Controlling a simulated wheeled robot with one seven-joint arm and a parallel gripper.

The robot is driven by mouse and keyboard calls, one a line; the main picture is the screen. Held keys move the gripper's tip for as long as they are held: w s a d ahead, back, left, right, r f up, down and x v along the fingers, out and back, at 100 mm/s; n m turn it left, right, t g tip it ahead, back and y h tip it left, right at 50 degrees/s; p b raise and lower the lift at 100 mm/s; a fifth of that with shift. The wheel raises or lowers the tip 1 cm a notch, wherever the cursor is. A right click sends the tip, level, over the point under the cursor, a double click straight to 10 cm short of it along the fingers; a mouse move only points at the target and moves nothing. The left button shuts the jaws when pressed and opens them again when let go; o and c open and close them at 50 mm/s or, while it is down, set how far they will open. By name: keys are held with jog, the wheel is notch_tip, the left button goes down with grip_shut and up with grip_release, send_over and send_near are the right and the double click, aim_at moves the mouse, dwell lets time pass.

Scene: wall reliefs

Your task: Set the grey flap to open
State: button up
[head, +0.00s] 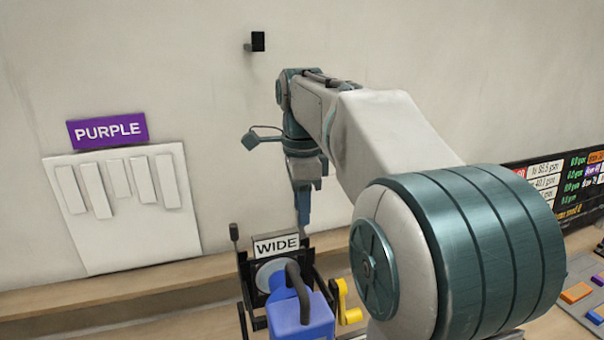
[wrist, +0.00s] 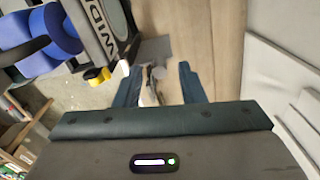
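My gripper (head: 304,225) points down in front of the wall, just above and behind the WIDE sign (head: 276,246). In the wrist view my gripper (wrist: 160,68) has its two dark blue fingers spread apart with a gap between them. A flat grey piece (wrist: 154,48) with a small pale round part shows beyond and between the fingertips. It may be the grey flap, but I cannot tell for sure, nor how it is set. I cannot tell whether the fingers touch it. No grey flap shows clearly in the head view, where my arm hides part of the scene.
A black frame (head: 243,265) holds the WIDE sign, with a blue block (head: 300,318) and a yellow handle (head: 347,305) near it. A wooden ledge (head: 130,300) runs along the wall. A white slatted panel (head: 125,210) sits under a PURPLE sign (head: 107,130).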

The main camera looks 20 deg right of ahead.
notch_tip(320, 180, up, 13)
jog(key=shift+p, duration=0.4)
dwell(0.5)
